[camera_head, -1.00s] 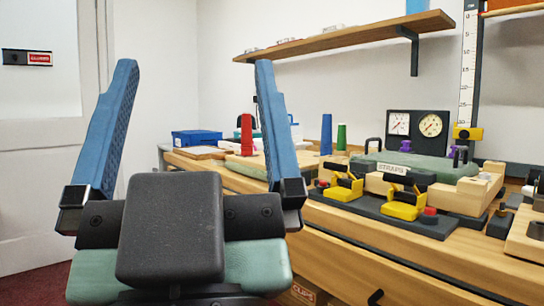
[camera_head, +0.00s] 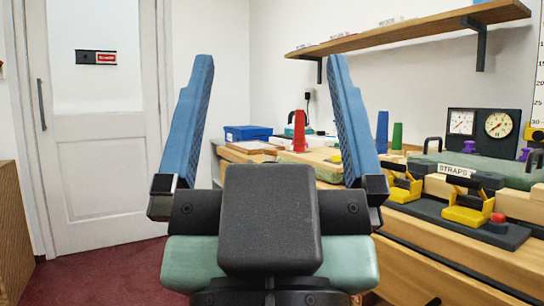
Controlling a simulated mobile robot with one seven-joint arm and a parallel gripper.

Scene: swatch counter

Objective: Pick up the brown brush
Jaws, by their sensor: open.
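My gripper (camera_head: 270,85) is in the middle of the head view, its two blue fingers pointing up and spread wide apart. Nothing is between the fingers except the distant wall and the far part of the counter. I cannot make out a brown brush in this view. The wooden counter (camera_head: 480,262) runs along the right side, and my gripper is in front of its left part, hiding some of it.
On the counter are a blue box (camera_head: 247,133), a red cone (camera_head: 299,131), a blue cone (camera_head: 382,131), a green cone (camera_head: 397,136), yellow clamps (camera_head: 466,212) and a gauge panel (camera_head: 484,125). A shelf (camera_head: 420,27) hangs above. A white door (camera_head: 104,150) and open red floor (camera_head: 90,272) are left.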

